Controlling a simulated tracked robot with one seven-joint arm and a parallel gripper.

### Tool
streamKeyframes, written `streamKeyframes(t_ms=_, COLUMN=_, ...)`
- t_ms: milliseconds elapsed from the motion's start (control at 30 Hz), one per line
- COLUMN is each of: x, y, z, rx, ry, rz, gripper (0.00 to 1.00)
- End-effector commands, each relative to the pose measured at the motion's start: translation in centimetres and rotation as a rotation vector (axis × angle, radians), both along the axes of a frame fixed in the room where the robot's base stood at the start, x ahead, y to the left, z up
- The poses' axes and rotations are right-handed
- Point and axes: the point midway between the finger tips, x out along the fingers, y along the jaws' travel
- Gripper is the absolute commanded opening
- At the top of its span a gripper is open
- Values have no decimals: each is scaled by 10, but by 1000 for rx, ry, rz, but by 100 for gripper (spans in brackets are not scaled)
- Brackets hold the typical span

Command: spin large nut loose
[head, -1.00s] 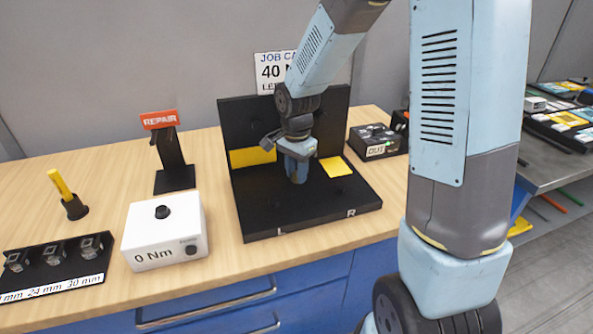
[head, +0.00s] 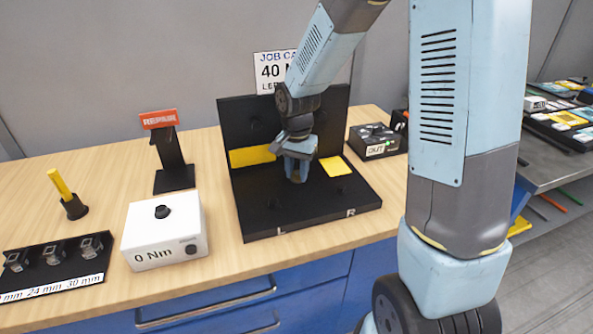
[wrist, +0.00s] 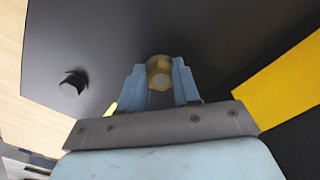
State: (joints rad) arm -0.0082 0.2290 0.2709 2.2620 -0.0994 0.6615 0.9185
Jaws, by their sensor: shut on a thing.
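The large nut (wrist: 159,73) is a brass-coloured hex piece in the wrist view, standing on the black fixture. My gripper (wrist: 160,80) is shut on it, with a blue finger on either side. In the head view my gripper (head: 297,172) points down onto the base of the black fixture (head: 262,212), and the nut is hidden behind the fingers there. A dark stud or small nut (wrist: 73,83) stands apart on the fixture to the left in the wrist view.
A white box reading 0 Nm (head: 165,232) stands left of the fixture. A dark box marked OUT (head: 377,142) stands right.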

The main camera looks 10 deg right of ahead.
Motion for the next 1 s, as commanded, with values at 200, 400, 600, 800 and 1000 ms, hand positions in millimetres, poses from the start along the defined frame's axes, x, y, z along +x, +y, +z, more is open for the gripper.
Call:
streamKeyframes(t_ms=200, x=0, y=-1, z=0, rx=1, ry=-3, rz=204, gripper=1)
streamKeyframes(t_ms=400, x=0, y=-2, z=0, rx=1, ry=-3, rz=394, gripper=1)
streamKeyframes(t_ms=600, x=0, y=-3, z=0, rx=1, ry=-3, rz=584, gripper=1)
streamKeyframes(t_ms=800, x=0, y=-5, z=0, rx=1, ry=-3, rz=774, gripper=1)
streamKeyframes(t_ms=1000, x=0, y=-6, z=0, rx=0, ry=-2, rz=964, gripper=1)
